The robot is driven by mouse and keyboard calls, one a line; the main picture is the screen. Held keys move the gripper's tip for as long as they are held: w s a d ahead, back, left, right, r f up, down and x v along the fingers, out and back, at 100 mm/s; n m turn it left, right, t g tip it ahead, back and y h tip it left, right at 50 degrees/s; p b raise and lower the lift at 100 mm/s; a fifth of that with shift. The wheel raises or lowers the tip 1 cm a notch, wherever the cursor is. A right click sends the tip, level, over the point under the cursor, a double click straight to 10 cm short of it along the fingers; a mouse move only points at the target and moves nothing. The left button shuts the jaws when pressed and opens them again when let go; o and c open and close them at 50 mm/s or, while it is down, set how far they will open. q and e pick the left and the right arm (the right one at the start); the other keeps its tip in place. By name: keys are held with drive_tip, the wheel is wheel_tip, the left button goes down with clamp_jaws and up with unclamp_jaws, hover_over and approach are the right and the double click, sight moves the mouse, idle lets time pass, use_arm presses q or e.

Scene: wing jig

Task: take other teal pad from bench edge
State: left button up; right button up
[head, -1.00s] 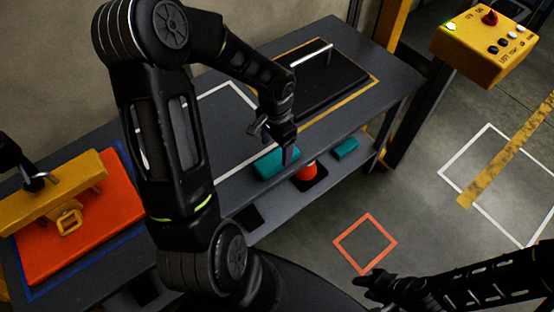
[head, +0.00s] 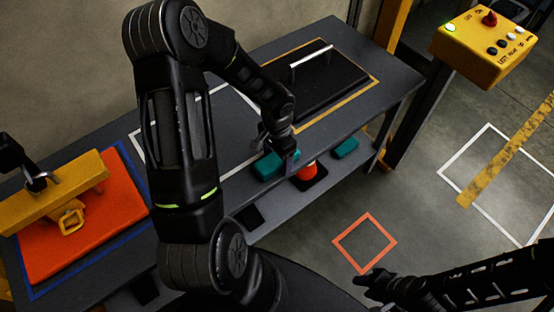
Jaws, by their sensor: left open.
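A teal pad (head: 264,169) lies at the front edge of the grey bench (head: 226,188). My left gripper (head: 279,155) is open and pointed down at this pad's right end. One finger shows in front of the pad's right end; I cannot tell whether it touches. The gripper hides part of the pad. A second teal pad (head: 345,148) lies on the lower shelf, further right. My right gripper (head: 362,281) is low at the right, above the floor and away from the pads; its finger opening is unclear.
An orange-red cone (head: 307,170) on a dark base stands on the lower shelf between the pads. A black panel with a bar handle (head: 312,54) lies at the back of the bench. An orange board (head: 85,235) with a yellow block is at left. A yellow control box (head: 484,47) stands right.

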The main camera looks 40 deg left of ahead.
use_arm(q)
drive_tip(key=shift+c, duration=0.3)
drive_tip(key=c, duration=1.4)
